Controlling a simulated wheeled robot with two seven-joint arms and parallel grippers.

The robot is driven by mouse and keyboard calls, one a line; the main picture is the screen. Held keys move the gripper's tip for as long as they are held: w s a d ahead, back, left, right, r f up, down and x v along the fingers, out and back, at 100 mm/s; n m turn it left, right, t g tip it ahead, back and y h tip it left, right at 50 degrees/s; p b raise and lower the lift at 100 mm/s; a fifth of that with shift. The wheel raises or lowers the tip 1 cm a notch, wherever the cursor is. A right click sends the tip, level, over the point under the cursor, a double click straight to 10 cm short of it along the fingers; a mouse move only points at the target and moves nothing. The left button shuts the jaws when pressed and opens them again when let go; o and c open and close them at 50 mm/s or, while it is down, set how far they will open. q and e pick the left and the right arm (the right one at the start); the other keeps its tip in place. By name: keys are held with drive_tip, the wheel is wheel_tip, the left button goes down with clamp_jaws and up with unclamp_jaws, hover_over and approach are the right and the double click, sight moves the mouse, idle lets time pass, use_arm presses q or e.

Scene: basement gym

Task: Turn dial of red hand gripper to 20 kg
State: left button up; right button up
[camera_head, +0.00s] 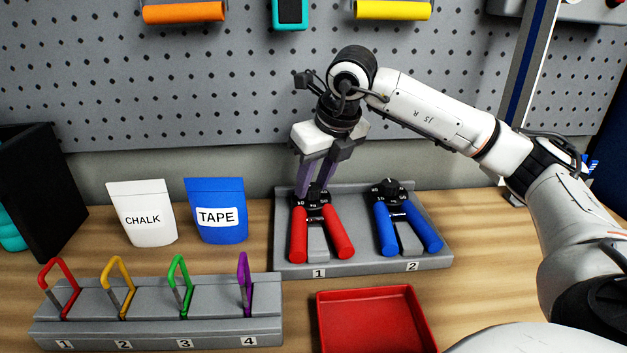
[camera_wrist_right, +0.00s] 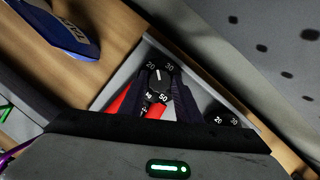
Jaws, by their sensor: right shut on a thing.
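The red hand gripper (camera_head: 339,236) lies in slot 1 of a grey holder, its handles toward me and its black dial (camera_head: 318,197) at the back. My right gripper (camera_head: 313,190) reaches down from above with its fingers at that dial. In the right wrist view the fingers (camera_wrist_right: 161,88) are shut on the knob of the dial. The marks 20, 30 and 50 show around it, and a white pointer line lies roughly between 20 and 30. Part of a red handle (camera_wrist_right: 121,103) shows beside the fingers. My left gripper is not in view.
A blue hand gripper (camera_head: 388,229) lies in slot 2 of the holder (camera_head: 290,268). A red tray (camera_head: 372,318) stands in front. A carabiner rack (camera_head: 100,330), a chalk pouch (camera_head: 142,225) and a blue tape pouch (camera_head: 217,232) stand left. A pegboard (camera_head: 240,90) rises behind.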

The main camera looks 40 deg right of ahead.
drive_tip(key=shift+d+n+y, duration=0.1)
drive_tip(key=shift+n+y, duration=0.5)
drive_tip(key=shift+n, duration=1)
drive_tip(key=o, duration=1.1)
drive_tip(key=shift+c, duration=0.2)
drive_tip(key=shift+r, duration=0.1)
drive_tip(key=v, duration=1)
drive_tip(key=shift+p, duration=0.45)
drive_tip(key=shift+s, duration=0.1)
